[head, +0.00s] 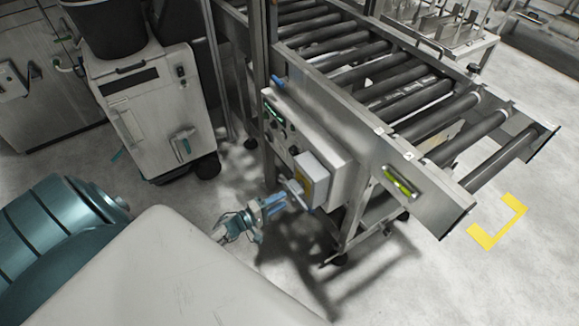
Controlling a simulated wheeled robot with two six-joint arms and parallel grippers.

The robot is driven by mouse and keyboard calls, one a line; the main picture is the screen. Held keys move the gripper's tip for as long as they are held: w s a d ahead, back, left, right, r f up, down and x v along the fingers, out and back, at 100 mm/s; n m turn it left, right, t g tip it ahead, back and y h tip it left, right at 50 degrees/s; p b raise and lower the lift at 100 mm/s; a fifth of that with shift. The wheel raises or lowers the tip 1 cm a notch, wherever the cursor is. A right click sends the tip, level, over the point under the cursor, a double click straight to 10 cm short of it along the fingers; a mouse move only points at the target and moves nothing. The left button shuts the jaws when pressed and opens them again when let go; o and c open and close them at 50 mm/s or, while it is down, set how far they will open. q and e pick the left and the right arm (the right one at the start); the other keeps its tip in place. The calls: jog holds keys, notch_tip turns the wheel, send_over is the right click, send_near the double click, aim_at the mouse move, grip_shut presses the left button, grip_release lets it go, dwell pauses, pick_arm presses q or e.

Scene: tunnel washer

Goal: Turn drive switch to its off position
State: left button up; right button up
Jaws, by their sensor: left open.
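A grey control box (335,178) is fixed to the near side of the roller conveyor. Its sloped panel (284,126) carries a green-lit strip and several small dark controls. A white box with a yellow face (312,176) sits at its lower right, and a pale handle-like part (294,190) is beside it. I cannot tell which of these is the drive switch, or its position. My left gripper (284,203) is open, just below and left of the yellow-faced box, close to the handle-like part. Whether they touch is unclear. My right gripper is out of view.
The roller conveyor (395,85) runs across the upper right, with a steel end plate and a yellow-green level-like label (402,185). A white wheeled cabinet (150,100) bearing a dark bin (106,28) stands at left. A yellow floor mark (497,222) lies at right on clear floor.

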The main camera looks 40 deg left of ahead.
pick_arm(q)
jog(key=shift+v, duration=2.3)
